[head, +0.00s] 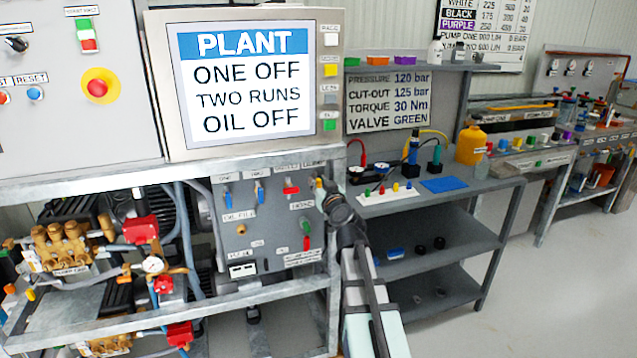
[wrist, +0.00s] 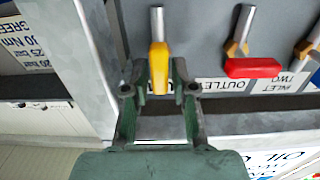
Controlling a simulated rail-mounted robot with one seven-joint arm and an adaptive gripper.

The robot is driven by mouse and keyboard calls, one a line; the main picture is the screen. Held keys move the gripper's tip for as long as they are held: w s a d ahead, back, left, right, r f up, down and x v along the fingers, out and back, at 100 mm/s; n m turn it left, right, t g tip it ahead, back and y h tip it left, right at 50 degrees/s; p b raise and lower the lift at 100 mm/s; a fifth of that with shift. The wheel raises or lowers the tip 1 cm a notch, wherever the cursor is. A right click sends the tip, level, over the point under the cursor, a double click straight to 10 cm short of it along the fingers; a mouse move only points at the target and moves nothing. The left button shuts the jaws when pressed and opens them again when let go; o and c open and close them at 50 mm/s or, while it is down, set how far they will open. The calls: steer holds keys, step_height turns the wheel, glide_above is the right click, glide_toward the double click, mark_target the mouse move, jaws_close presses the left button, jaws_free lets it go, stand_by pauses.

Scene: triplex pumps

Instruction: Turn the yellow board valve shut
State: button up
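The yellow board valve (head: 319,186) is at the right end of the top row on the grey valve board (head: 275,228). In the wrist view, its yellow handle (wrist: 159,66) hangs straight down in the picture from a metal stem, in line with it. The nearby plate label reads OUTLET. My gripper (head: 330,199) is at the board's right edge, close to this valve. In the wrist view, my gripper (wrist: 160,82) is open, with one finger on each side of the handle's free end. Narrow gaps seem to show beside the handle; contact is not clear.
A red-handled valve (wrist: 252,68) sits beside the yellow one, turned crosswise to its stem. Blue-handled valves (head: 260,193) are further left. A metal frame post (head: 335,270) stands beside the board. A shelf bench (head: 440,200) with small items stands to the right.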

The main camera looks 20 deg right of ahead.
steer(key=shift+w, duration=0.15)
jaws_close()
steer(key=shift+m, duration=0.3)
steer(key=m, duration=0.1)
steer(key=m+b, duration=0.1)
steer(key=m, duration=0.1)
steer(key=shift+d, duration=0.25)
steer(key=m, duration=0.4)
steer(key=m+p, duration=0.1)
steer(key=m, duration=0.4)
steer(key=f+m, duration=0.1)
steer(key=m, duration=0.4)
steer(key=shift+d+p, duration=0.4)
steer(key=shift+f+m, duration=0.1)
steer(key=shift+m, duration=0.2)
